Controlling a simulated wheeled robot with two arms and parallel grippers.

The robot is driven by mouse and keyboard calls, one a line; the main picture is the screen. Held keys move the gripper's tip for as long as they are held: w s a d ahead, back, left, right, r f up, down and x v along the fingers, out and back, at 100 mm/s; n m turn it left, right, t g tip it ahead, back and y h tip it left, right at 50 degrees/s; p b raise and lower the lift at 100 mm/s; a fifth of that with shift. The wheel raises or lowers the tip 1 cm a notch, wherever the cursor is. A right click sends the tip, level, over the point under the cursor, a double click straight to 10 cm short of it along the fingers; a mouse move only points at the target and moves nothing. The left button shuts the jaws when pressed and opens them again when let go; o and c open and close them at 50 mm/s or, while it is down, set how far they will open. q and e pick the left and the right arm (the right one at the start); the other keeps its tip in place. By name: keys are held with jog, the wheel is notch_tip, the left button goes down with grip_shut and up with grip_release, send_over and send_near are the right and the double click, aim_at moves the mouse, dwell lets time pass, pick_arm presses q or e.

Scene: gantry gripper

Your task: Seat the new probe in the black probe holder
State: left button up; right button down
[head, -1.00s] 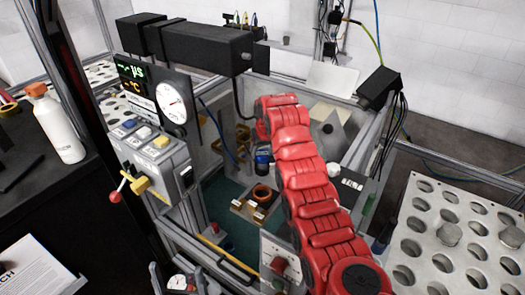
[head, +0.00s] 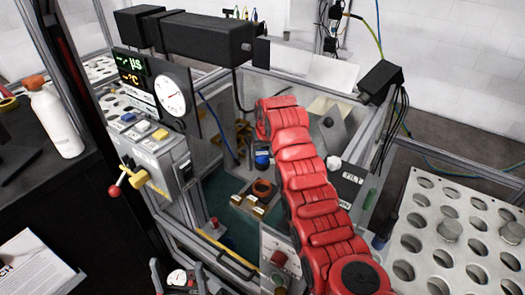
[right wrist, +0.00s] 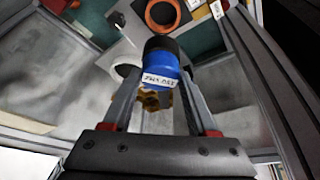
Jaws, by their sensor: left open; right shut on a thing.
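The probe (right wrist: 158,68) is blue with a black end and a white label. In the right wrist view it sits between the fingers of my right gripper (right wrist: 152,98), shut on it, black end pointing away. In the head view the blue part (head: 262,161) shows just beside my red right arm, which hides that gripper. An orange ring (head: 262,188) on a block with brass-coloured pieces lies below it, apart from it; the ring also shows in the right wrist view (right wrist: 163,14). I cannot clearly make out which part is the black holder. My left gripper (head: 178,272) is open and empty at the bottom.
A panel with a display and a round gauge (head: 170,95) stands left of the bay, with a red-knobbed lever (head: 115,190) below. A black beam (head: 205,35) crosses above. A perforated metal plate (head: 450,235) lies right. A white bottle (head: 57,122) stands left.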

jog(key=shift+f, duration=0.1)
jog(key=shift+c, duration=0.5)
grip_release()
jog(key=p+v, duration=1.7)
jog(key=p, duration=0.1)
jog(key=shift+r, duration=0.2)
jog(key=shift+s+f, duration=0.1)
